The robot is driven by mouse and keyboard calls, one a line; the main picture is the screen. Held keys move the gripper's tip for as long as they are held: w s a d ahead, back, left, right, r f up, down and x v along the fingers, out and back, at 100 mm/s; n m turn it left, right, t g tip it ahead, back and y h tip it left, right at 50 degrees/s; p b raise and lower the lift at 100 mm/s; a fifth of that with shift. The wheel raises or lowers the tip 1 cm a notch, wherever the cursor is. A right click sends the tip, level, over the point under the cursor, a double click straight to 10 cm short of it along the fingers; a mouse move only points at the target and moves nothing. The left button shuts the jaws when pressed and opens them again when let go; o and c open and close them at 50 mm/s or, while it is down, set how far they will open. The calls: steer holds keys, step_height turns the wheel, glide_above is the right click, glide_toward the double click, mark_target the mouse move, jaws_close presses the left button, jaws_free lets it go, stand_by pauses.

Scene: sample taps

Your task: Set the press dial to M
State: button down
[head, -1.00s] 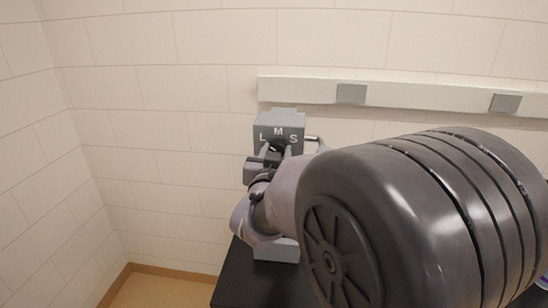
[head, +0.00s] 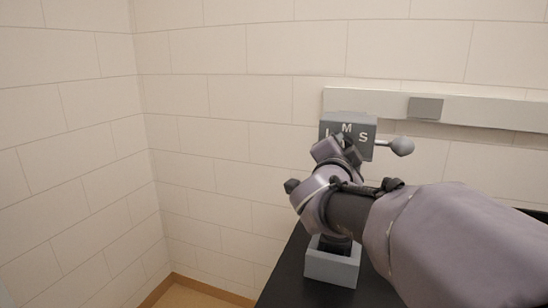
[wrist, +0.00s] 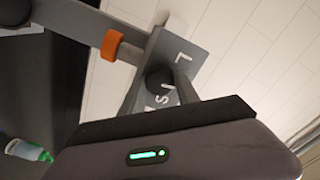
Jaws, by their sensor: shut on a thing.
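My gripper (head: 342,152) is at the front of the press, just below the letters. In the wrist view the black round dial (wrist: 158,79) sits on the lettered face (wrist: 190,48), and my gripper (wrist: 160,90) is shut on it, one finger on each side. L and S are readable there. I cannot tell which letter the dial points to.
A lever with a grey knob (head: 402,147) sticks out to the right of the press. The grey press base (head: 331,268) stands on a black table (head: 290,275). An orange ring (wrist: 112,46) is on the press column. A green-and-white object (wrist: 28,150) lies at the wrist view's lower left.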

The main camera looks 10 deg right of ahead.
steer(key=shift+m+b, duration=0.4)
steer(key=shift+m, duration=0.2)
steer(key=c, duration=0.9)
jaws_free()
steer(key=p+v, duration=0.3)
steer(key=v, duration=1.4)
steer(key=shift+s+a+p, duration=0.2)
steer(key=shift+p, duration=0.15)
